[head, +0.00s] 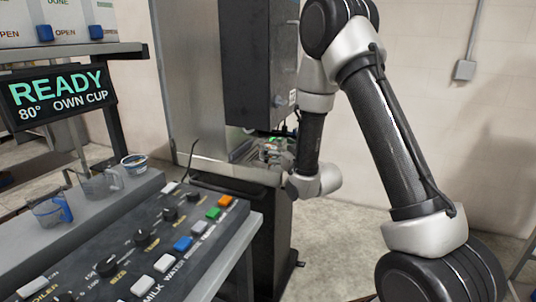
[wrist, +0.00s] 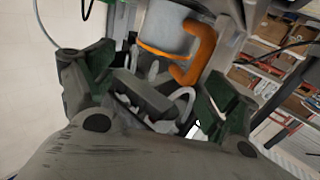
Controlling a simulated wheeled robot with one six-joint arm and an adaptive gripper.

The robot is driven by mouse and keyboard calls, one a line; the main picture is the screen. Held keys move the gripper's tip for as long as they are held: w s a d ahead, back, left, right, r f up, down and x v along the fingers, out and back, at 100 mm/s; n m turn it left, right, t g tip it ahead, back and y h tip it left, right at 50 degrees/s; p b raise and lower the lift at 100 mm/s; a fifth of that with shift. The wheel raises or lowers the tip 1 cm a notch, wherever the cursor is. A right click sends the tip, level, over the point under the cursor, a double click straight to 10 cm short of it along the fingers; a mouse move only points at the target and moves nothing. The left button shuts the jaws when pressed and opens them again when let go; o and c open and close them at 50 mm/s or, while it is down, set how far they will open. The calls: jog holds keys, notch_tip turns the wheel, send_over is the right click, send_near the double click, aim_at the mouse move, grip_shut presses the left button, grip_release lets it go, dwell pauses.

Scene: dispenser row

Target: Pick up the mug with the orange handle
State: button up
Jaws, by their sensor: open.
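The mug with the orange handle (wrist: 166,27) shows at the top middle of the wrist view. Its body is pale grey with an orange band low on it, and the orange handle (wrist: 203,48) curves out on its right. My gripper (wrist: 158,78) is open, with one dark green finger at the left and one at the right. The mug appears beyond the gap between the fingers, and I see no finger closed on it. In the head view my gripper (head: 277,150) is small beside the dark machine, and I cannot make out the mug there.
A dark machine (head: 262,65) stands close beside my gripper. At the left are a blue-handled clear cup (head: 50,211), another clear cup (head: 99,186), a small tub (head: 134,163) and a control panel (head: 135,240). The wrist view shows shelves with boxes (wrist: 258,75). Open floor (head: 330,245) lies right.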

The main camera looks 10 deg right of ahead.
aim_at(273, 145)
jog(key=x, duration=0.5)
jog(key=shift+w, duration=0.1)
jog(key=c, duration=1.2)
jog(key=shift+c, duration=0.8)
jog(key=shift+r, duration=0.2)
